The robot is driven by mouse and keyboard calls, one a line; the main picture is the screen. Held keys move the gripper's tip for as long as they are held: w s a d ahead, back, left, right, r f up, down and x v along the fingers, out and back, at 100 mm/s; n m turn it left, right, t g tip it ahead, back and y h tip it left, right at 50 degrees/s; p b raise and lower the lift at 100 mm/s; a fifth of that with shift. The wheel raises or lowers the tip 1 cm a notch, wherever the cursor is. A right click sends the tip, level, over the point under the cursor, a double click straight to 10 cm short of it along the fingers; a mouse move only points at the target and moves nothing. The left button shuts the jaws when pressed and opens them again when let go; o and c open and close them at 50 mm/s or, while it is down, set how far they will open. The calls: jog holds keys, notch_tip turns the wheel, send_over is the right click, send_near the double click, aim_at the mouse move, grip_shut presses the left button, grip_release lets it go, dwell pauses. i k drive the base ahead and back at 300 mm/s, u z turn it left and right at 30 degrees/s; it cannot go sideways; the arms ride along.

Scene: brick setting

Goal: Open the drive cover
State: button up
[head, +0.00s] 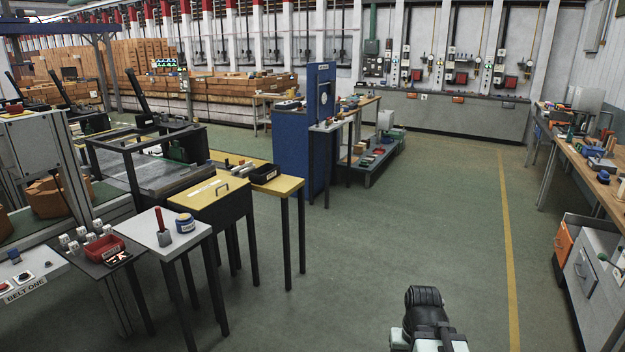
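A black box with a yellow top (205,202) stands on dark legs at the left; it looks like the drive cover. Its yellow top lies flat and closed, with a grey handle (222,187) and a white label too small to read. Part of my arm, black and grey, shows at the bottom, right of centre, well apart from the box across open floor. No gripper fingers can be made out.
A small table (160,240) with a red-handled tool (160,222) and blue jar (185,222) stands in front of the box. A yellow table with a black tray (264,174) adjoins it behind. A blue cabinet (291,150) stands beyond. The central green floor (385,240) is clear.

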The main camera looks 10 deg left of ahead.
aim_at(198, 197)
jog(key=u, duration=0.55)
jog(key=i, duration=1)
jog(key=u, duration=1.2)
jog(key=i, duration=2.7)
jog(key=u, duration=0.05)
